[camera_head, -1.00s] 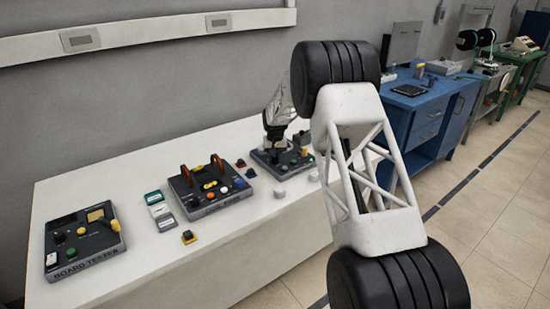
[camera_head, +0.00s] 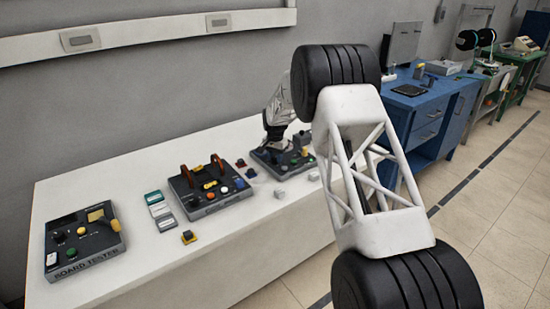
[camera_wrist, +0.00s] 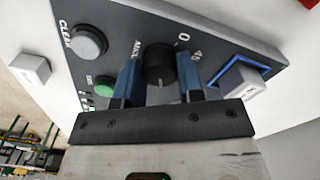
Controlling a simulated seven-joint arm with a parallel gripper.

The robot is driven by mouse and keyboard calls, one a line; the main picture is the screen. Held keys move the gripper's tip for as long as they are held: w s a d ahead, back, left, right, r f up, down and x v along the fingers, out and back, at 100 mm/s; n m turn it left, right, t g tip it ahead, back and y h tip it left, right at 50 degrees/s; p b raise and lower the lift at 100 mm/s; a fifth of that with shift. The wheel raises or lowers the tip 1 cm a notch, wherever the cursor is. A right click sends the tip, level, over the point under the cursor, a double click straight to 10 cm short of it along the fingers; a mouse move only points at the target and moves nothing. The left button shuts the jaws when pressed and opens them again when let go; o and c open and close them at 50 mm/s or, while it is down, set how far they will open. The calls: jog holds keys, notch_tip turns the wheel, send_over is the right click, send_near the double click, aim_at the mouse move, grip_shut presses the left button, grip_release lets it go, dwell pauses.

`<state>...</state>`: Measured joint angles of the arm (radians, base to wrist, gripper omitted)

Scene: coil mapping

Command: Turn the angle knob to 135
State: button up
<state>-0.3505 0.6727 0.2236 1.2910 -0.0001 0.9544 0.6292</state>
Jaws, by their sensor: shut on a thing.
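The angle knob, a round black knob (camera_wrist: 160,64), sits on a dark grey panel (camera_wrist: 222,40) in the wrist view. My gripper (camera_wrist: 160,80) has its two blue fingers on either side of the knob and is shut on it. A "0" and a "45" mark show at the knob's upper right; other marks are hidden by the fingers. In the head view the gripper (camera_head: 274,138) reaches down over the right-hand device (camera_head: 265,160) on the white table; the knob is hidden there.
A grey CLEAR button (camera_wrist: 88,41), a green button (camera_wrist: 104,86) and a white square part in a blue frame (camera_wrist: 240,85) lie close around the knob. Left on the table stand a device with red handles (camera_head: 210,188) and the board tester (camera_head: 82,240).

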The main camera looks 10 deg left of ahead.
aim_at(275, 158)
jog(key=o, duration=0.9)
jog(key=shift+r, duration=0.1)
jog(key=shift+r, duration=3.8)
